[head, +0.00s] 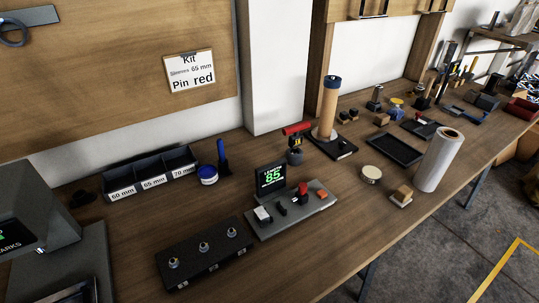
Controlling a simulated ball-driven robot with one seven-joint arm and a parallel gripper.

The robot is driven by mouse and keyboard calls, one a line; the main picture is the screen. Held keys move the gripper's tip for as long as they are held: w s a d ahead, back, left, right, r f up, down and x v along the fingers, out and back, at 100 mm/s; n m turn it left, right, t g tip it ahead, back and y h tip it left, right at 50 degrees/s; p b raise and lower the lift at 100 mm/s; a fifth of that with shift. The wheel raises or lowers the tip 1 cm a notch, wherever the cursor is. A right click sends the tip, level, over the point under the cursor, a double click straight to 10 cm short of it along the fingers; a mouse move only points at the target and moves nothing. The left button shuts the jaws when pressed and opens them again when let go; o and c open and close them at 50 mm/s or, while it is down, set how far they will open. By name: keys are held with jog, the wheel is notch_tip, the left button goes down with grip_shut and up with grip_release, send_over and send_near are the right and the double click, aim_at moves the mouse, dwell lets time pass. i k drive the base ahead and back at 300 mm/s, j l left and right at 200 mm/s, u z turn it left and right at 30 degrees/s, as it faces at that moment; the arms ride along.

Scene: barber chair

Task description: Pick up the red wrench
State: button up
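No clear wrench shape shows in the head view. A red bar-shaped piece (297,129) sits on top of a dark upright body with a rounded grey base, near the middle of the workbench (335,225). I cannot tell whether this is the red wrench. Smaller red parts show on the grey fixture (318,205) in front of it, also too small to identify. My gripper is not in view.
The fixture carries a display (271,179) reading 85. A black block (190,268) with three metal pegs stands in front. A tall roll (439,160) stands right. The front right bench edge has bare wood.

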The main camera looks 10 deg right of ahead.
aim_at(295, 140)
jog(key=i, duration=0.45)
jog(key=i+l+z, duration=0.1)
jog(key=z, duration=0.25)
jog(key=i+l+z, duration=0.1)
jog(key=z, duration=0.25)
jog(key=i+l+z, duration=0.15)
jog(key=z, duration=0.2)
jog(key=i+l+z, duration=0.25)
jog(key=i+l+u, duration=0.15)
jog(key=u, duration=0.5)
